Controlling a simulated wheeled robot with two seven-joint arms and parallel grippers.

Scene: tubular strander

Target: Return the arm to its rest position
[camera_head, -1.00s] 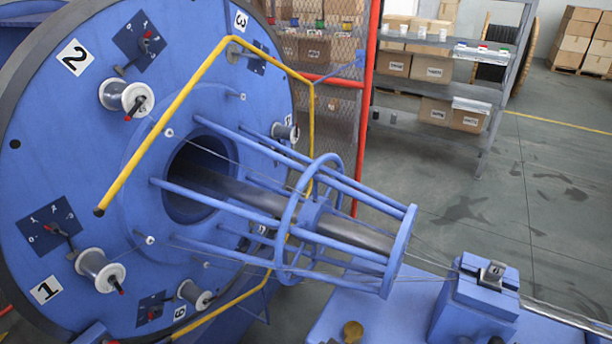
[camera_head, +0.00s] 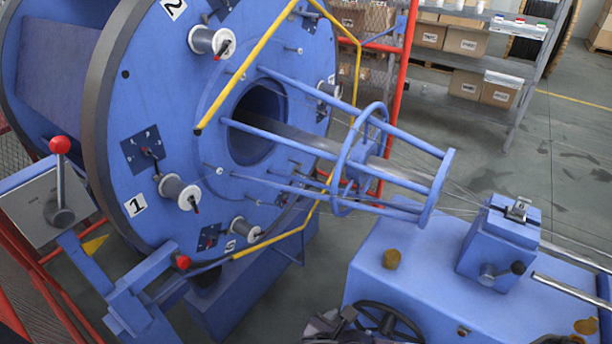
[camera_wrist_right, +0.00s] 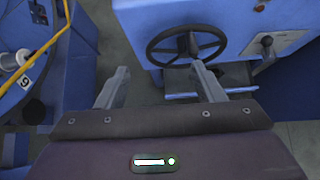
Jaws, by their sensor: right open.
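My right gripper (camera_wrist_right: 162,84) shows in the right wrist view with its two grey fingers wide apart and nothing between them. A black handwheel (camera_wrist_right: 187,45) on the blue machine base lies beyond the fingers, apart from them. The handwheel also shows at the bottom of the head view (camera_head: 388,322). A dark grey shape beside it at the bottom edge looks like part of my right arm or gripper, mostly cut off. My left gripper is in neither current view.
The large blue strander disc (camera_head: 225,130) with spools fills the left of the head view. A blue bar cage (camera_head: 367,160) reaches from it towards a clamp block (camera_head: 497,240). A red-knobbed lever (camera_head: 60,175) stands at left. Open floor (camera_head: 560,180) lies at right.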

